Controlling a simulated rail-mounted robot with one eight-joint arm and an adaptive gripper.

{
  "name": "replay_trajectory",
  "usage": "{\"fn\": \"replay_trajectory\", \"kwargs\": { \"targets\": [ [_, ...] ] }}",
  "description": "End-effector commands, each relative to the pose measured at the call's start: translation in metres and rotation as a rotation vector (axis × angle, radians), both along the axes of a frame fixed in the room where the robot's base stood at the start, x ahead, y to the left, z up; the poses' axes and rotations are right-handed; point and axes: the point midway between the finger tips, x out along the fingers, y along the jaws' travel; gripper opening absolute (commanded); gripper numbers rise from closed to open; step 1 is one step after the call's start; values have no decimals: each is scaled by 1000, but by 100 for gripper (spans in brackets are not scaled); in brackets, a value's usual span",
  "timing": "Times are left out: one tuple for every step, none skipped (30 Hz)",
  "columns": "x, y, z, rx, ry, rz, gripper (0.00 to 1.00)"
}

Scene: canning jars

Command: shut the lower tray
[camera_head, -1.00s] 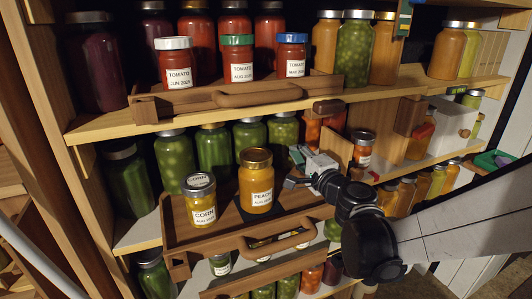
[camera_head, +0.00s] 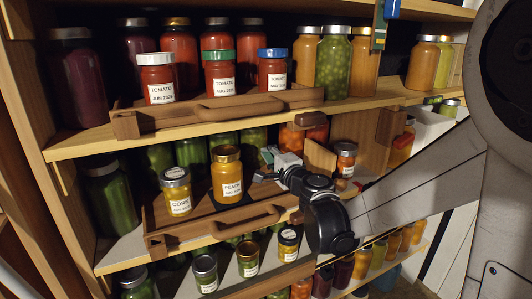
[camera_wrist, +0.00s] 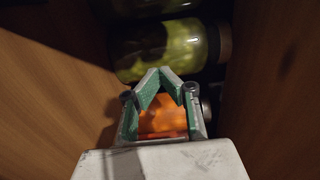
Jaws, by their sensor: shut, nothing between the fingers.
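The lower tray (camera_head: 200,226) is wooden with a bar handle (camera_head: 247,219) in front. It sticks out past the edge of the middle shelf (camera_head: 122,262). A corn jar (camera_head: 178,206) and a peach jar (camera_head: 230,190) stand upright on it. My gripper (camera_head: 262,164) is just right of the peach jar, above the tray's right side; I cannot tell whether it touches anything. In the wrist view the fingers of my gripper (camera_wrist: 159,74) meet at their tips and hold nothing. A green-filled jar (camera_wrist: 155,62) lies beyond them, and something orange shows behind them.
The upper tray (camera_head: 205,113) holds tomato jars above. Several small jars (camera_head: 248,262) stand on the shelf below. My arm covers the right side.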

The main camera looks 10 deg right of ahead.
Motion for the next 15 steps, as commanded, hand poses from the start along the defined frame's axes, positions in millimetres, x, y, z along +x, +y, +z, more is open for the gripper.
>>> {"fn": "replay_trajectory", "kwargs": {
  "targets": [
    [-9,-2,1,0,0,-1,0],
    [-14,-3,1,0,0,-1,0],
    [-22,-5,1,0,0,-1,0],
    [-28,-6,1,0,0,0,0],
    [-34,-8,2,0,0,-1,0],
    [-43,-11,2,0,0,-1,0],
    [-49,-12,3,0,0,-1,0],
    [-55,-14,3,0,0,-1,0],
    [-63,-16,3,0,0,-1,0],
    [-69,-17,2,0,0,-1,0],
    [-75,-19,2,0,0,-1,0],
    [-82,-21,2,0,0,-1,0],
    [-87,-22,2,0,0,-1,0],
    [-92,-24,2,0,0,-1,0],
    [-98,-25,2,0,0,-1,0]
  ]
}}
